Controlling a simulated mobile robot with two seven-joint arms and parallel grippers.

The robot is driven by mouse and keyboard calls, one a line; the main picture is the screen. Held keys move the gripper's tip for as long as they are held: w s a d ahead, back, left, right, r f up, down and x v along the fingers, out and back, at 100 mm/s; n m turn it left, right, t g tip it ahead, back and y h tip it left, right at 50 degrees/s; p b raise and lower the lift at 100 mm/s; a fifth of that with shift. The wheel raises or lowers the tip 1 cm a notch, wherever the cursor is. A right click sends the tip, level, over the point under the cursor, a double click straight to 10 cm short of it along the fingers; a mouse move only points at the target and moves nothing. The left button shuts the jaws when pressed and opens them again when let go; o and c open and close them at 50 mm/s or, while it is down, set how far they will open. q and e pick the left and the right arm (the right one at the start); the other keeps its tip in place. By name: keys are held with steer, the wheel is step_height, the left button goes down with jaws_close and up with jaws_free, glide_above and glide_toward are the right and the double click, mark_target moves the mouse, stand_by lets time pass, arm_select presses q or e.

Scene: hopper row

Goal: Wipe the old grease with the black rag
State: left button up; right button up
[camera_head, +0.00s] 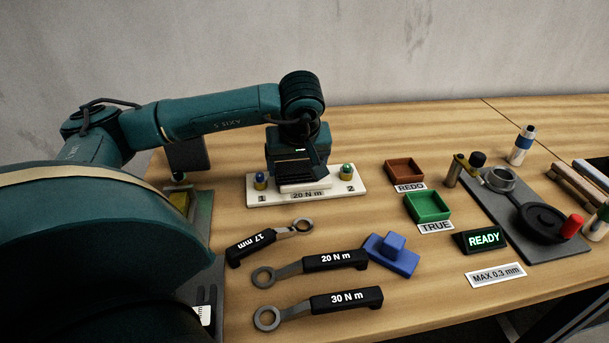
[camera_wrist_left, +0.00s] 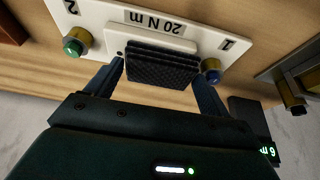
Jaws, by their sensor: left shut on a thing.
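My left gripper (camera_head: 294,168) points down over the white plate (camera_head: 235,196) labelled "20 N m" at the back middle. It is shut on a black, ribbed pad-like thing, which I take for the black rag (camera_wrist_left: 162,66); it spans the space between the two fingers in the left wrist view. The rag is over the raised white block in the middle of the plate; I cannot tell whether it touches. A blue-topped post (camera_head: 261,181) stands by the 1 and a green-topped post (camera_head: 346,172) by the 2. No grease shows; the block's top is largely hidden. My right gripper is not in view.
Wrenches marked 17 mm (camera_head: 257,243), 20 N m (camera_head: 335,260) and 30 N m (camera_head: 345,300) lie in front. A blue block (camera_head: 393,258), a red tray (camera_head: 405,170), a green tray (camera_head: 428,207) and a READY display (camera_head: 483,239) are to the right.

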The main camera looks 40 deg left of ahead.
arm_select(q)
steer(key=shift+s+f, duration=0.1)
stand_by(0.8)
steer(key=shift+w+d, duration=0.25)
steer(key=shift+w+d+r+p, duration=0.1)
steer(key=shift+w+d+p, duration=0.1)
steer(key=shift+w+d, duration=0.35)
steer(key=shift+w+d+r+p, duration=0.1)
steer(key=shift+w+d+p, duration=0.2)
steer(key=shift+w, duration=0.4)
steer(key=shift+r, duration=0.1)
steer(key=shift+r+p, duration=0.5)
steer(key=shift+r, duration=0.3)
steer(key=shift+f, duration=0.1)
